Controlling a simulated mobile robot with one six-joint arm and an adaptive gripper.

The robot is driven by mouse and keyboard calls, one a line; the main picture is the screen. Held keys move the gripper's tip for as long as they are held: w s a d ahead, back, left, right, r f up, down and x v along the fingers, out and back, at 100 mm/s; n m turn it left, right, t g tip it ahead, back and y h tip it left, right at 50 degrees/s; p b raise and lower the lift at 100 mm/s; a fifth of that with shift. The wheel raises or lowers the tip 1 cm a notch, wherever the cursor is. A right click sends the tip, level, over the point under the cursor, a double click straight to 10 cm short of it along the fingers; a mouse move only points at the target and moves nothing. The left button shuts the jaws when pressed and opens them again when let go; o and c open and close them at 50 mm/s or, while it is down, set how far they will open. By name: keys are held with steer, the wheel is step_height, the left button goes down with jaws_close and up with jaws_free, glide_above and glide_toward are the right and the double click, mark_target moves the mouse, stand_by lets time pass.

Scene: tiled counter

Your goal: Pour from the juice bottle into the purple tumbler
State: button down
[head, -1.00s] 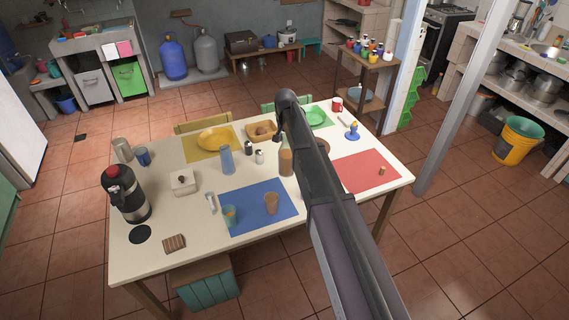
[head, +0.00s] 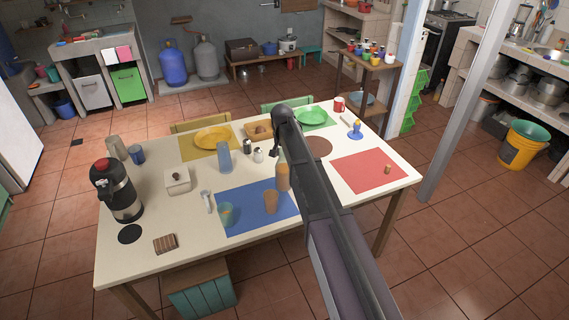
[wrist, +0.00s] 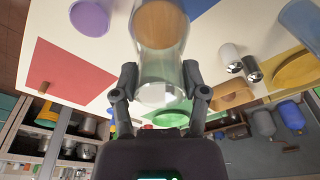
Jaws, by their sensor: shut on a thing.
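My gripper (wrist: 160,90) is shut on the clear juice bottle (wrist: 157,60), with a finger on each side in the wrist view. Orange juice shows in the bottle's far part there. In the head view the bottle (head: 283,172) looks roughly upright, beside the blue mat's right edge; my arm partly covers it. A purple round shape (wrist: 90,17) lies near the red mat in the wrist view; I cannot tell whether it is the purple tumbler. In the head view no purple tumbler shows clearly, and my arm hides that part of the table.
A brownish tumbler (head: 271,202) and a teal tumbler (head: 227,214) stand on the blue mat (head: 250,220). A blue pitcher (head: 223,156) and two shakers (head: 258,154) stand behind it. The red mat (head: 368,170) is mostly bare. A black-and-steel flask (head: 117,190) stands at left.

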steer(key=shift+f+b, duration=0.6)
steer(key=shift+f, duration=0.3)
steer(key=shift+d, duration=0.1)
